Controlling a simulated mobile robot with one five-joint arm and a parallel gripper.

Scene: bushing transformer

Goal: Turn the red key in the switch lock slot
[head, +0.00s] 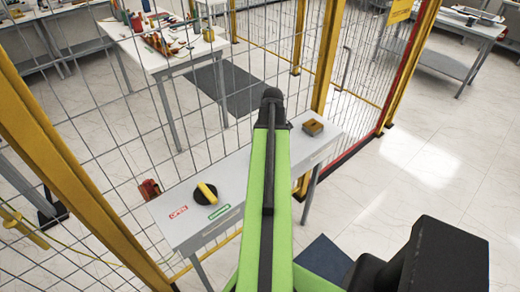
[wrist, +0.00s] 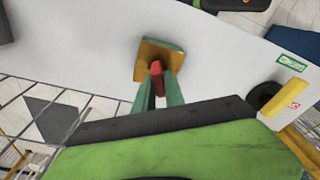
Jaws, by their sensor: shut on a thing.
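In the wrist view, my gripper (wrist: 158,76) has its two green fingers closed on the red key (wrist: 157,68). The key's far end meets a yellow-brown block, the switch lock (wrist: 148,52), which has a green edge and sits on the white table. The key appears to be at the block's slot, but I cannot tell how deep it is in or how far it is turned. In the head view, my green arm hides the gripper, key and lock.
The narrow table (head: 240,170) bears a yellow handle on a black disc (head: 205,194), red and green labels, and a brown box (head: 313,128). A red device (head: 149,189) is at its left end. Yellow-framed mesh fencing (head: 110,130) runs behind. Floor (head: 430,170) at right is clear.

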